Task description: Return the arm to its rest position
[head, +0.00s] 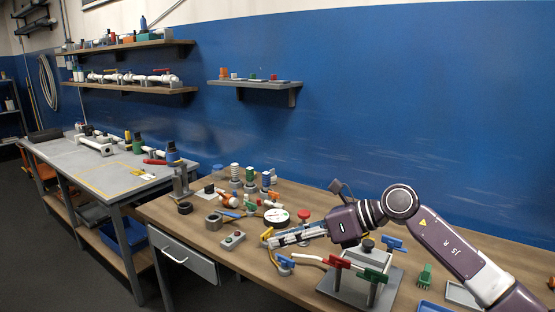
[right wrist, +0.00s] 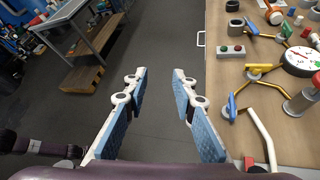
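My right arm (head: 450,245) comes in from the right in the head view, bent at the elbow and raised over the wooden bench. My right gripper (head: 270,238) points left in that view, in front of the gauge and the small bench parts. In the right wrist view my right gripper (right wrist: 160,73) has its two blue-padded fingers spread apart. Nothing is between them; the dark floor shows through the gap, with the bench edge to the right. My left gripper is not seen in either view.
Below my right arm stands a grey apparatus (head: 345,291) with red, green and blue clips. A second bench (head: 105,172) stands left. Open floor (right wrist: 150,30) lies in front.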

